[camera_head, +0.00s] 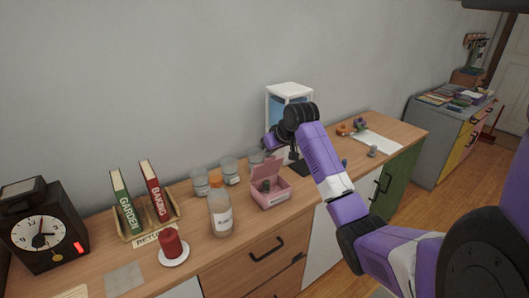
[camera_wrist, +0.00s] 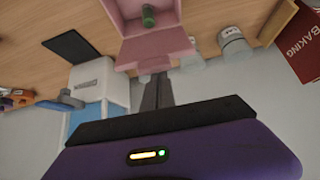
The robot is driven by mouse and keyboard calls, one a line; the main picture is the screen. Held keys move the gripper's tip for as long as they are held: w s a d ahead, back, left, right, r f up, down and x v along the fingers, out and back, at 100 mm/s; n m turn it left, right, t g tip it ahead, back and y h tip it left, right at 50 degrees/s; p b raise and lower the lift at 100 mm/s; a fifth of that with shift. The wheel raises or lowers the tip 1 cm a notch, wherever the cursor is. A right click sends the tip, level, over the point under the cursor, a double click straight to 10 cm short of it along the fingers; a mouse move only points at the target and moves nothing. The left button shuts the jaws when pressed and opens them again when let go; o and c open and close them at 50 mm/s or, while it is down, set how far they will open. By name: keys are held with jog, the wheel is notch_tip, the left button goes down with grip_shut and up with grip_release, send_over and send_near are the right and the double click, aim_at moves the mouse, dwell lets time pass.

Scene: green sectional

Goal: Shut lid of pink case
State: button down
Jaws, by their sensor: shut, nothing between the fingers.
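The pink case (camera_head: 271,201) stands on the wooden counter with its lid (camera_head: 268,168) raised. A small dark green object (camera_head: 265,186) is inside; it also shows as a green cylinder in the wrist view (camera_wrist: 148,16). My gripper (camera_head: 268,149) is above and behind the raised lid in the head view, its fingertips not clear there. In the wrist view my gripper's fingers (camera_wrist: 158,77) are together and empty, right at the edge of the pink lid (camera_wrist: 155,48). I cannot tell whether they touch it.
Glass jars (camera_head: 229,171) and an orange-capped bottle (camera_head: 220,208) stand left of the case. A white and blue box-like unit (camera_head: 289,91) stands behind my wrist. A red candle (camera_head: 171,244), books (camera_head: 126,203) and a black clock (camera_head: 42,235) are farther left. A grey wall is behind.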

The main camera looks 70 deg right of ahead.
jog(key=s+a+f+t+h+b, duration=0.2)
jog(key=f+t+b, duration=0.1)
jog(key=b, duration=0.8)
jog(key=s+a+f+t+h+b, duration=0.2)
jog(key=s+f+t+h+b, duration=0.1)
jog(key=b, duration=0.8)
jog(key=s+a+f+t+h+b, duration=0.2)
jog(key=f+b, duration=0.4)
jog(key=b, duration=0.5)
jog(key=shift+s+t+b, duration=0.3)
jog(key=shift+s+t, duration=0.45)
jog(key=shift+t, duration=0.45)
jog(key=f+t+h+b, duration=0.1)
jog(key=b, duration=0.4)
jog(key=shift+s, duration=0.1)
jog(key=shift+f+b, duration=0.1)
jog(key=shift+b, duration=0.4)
jog(key=v, duration=0.7)
jog(key=shift+s+a+f, duration=0.2)
jog(key=shift+s, duration=0.15)
